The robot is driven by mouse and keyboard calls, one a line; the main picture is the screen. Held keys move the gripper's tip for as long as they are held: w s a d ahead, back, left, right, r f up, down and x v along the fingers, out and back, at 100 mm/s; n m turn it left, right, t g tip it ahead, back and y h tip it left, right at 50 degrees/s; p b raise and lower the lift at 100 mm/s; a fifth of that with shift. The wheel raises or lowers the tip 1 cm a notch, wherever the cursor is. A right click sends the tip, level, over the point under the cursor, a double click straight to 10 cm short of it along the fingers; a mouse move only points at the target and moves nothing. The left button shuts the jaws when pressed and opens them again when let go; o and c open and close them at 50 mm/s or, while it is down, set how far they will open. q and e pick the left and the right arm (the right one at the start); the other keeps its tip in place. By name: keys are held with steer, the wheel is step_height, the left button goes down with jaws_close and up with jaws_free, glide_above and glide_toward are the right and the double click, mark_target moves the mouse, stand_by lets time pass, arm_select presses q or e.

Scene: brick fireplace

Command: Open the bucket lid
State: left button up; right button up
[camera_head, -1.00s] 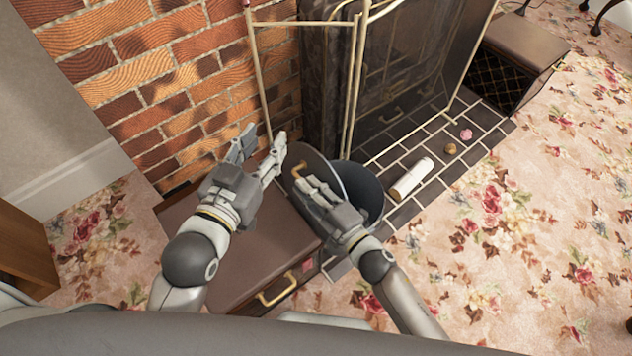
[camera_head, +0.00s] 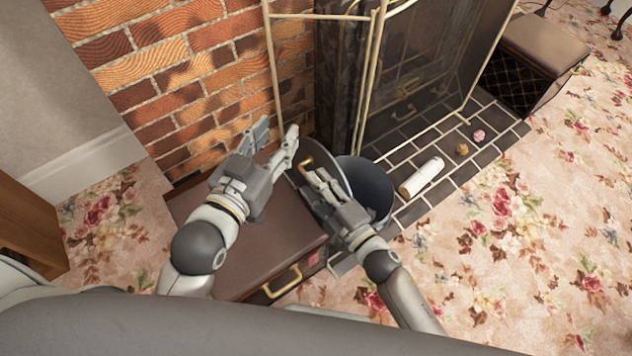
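The dark bucket (camera_head: 374,190) stands on the tiled hearth, and I can see into its open mouth. Its round dark lid (camera_head: 322,150) is tilted up at the bucket's left side, with a brass handle (camera_head: 305,161) on its outer face. My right gripper (camera_head: 313,174) is over the lid, its fingertips close to the handle. The fingers look close together, but I cannot tell whether they grip the handle. My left gripper (camera_head: 279,127) is open and empty, left of the lid, with its fingers spread toward the brick wall.
A brown box (camera_head: 260,250) with a brass handle lies below my arms. A white roll (camera_head: 421,177) and two small lumps lie on the hearth (camera_head: 420,210). The brass-framed fire screen (camera_head: 373,70) rises behind the bucket.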

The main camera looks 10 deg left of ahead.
steer(key=shift+r, duration=0.15)
steer(key=v, duration=1.2)
stand_by(0.3)
